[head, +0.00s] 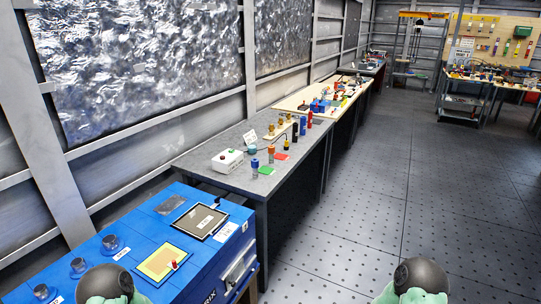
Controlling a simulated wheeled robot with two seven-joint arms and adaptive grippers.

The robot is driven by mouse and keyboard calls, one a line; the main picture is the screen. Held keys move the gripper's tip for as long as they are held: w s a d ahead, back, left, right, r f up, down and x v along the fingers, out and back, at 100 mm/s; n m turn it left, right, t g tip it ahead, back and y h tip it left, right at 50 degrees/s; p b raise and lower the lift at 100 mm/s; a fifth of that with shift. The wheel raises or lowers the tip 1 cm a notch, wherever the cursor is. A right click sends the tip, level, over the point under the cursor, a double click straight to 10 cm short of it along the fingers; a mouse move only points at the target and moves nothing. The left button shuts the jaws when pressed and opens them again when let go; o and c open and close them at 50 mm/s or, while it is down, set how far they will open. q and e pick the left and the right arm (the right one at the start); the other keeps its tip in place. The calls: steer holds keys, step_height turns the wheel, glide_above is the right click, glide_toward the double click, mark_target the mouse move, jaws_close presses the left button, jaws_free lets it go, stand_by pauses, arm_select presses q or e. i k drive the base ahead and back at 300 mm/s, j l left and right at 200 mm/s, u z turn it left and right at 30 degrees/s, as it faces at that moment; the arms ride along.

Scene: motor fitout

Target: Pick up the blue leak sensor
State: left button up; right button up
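Several small blue items stand on the grey bench (222,143) along the left wall. A blue-topped grey cylinder (255,163) stands near its front edge. A low round teal-blue piece (253,149) lies behind it. A taller blue cylinder (303,126) stands farther along the bench. They are too small for me to tell which is the blue leak sensor. Neither gripper shows in the head view. Only rounded parts of my arms show at the bottom edge.
A blue cabinet (138,239) with a yellow-framed pad (162,263) stands near left. The grey bench also holds a white button box (227,161), a red pad (281,156) and a green pad (266,170). Open floor (370,220) lies to the right. A cart (465,100) stands far right.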

mark_target(255, 161)
steer(key=i+l, duration=0.2)
steer(key=i, duration=0.25)
steer(key=i+l, duration=0.15)
steer(key=i, duration=0.3)
steer(key=i+l, duration=0.2)
steer(key=i, duration=0.3)
steer(key=i+l, duration=0.2)
steer(key=i, duration=0.25)
steer(key=u, duration=0.3)
steer(key=i+l+u, duration=0.15)
steer(key=u, duration=0.25)
steer(key=i+l+u, duration=0.15)
steer(key=l+u, duration=0.6)
steer(key=i+l+u, duration=0.1)
steer(key=l+u, duration=0.25)
